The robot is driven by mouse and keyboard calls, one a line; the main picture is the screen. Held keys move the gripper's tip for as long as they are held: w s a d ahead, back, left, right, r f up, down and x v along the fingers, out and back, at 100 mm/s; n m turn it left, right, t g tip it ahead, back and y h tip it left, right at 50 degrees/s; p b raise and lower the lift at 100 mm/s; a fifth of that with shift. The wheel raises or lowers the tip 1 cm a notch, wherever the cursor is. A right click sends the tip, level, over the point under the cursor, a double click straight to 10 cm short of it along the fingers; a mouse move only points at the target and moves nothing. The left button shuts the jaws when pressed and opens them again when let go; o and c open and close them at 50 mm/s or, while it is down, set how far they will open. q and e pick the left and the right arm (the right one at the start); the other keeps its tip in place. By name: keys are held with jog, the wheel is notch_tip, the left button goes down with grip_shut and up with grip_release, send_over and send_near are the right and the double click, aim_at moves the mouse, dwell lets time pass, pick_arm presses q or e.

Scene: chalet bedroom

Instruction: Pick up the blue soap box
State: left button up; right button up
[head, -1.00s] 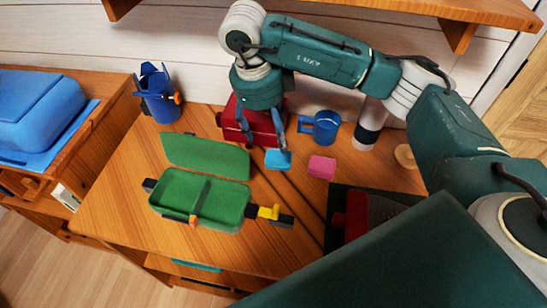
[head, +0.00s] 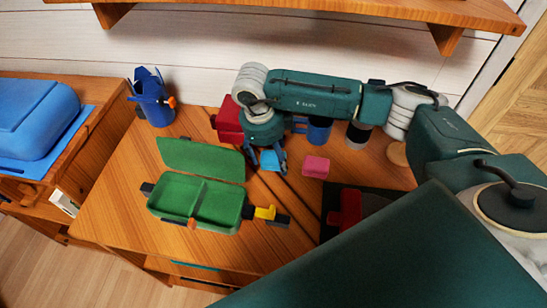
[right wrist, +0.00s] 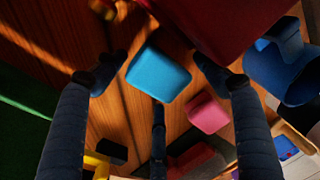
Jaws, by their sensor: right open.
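The small light-blue soap box (head: 269,158) lies on the wooden desk in the head view, partly hidden by my right gripper. My right gripper (head: 268,165) is low over it, with fingers at its left and right. In the right wrist view the blue soap box (right wrist: 157,74) shows between the spread fingers of the open gripper (right wrist: 158,70), with gaps at both sides; a third finger is below it. I cannot tell whether any finger touches the box. My left gripper is not in view.
A pink box (head: 316,167) lies just right of the blue one. A red case (head: 229,120) and a blue mug (head: 319,131) stand behind. An open green case (head: 170,194) is on the left, and a dark mat (head: 329,225) is at front right. A shelf (head: 330,10) overhangs.

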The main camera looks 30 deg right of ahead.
jog(key=c, duration=1.2)
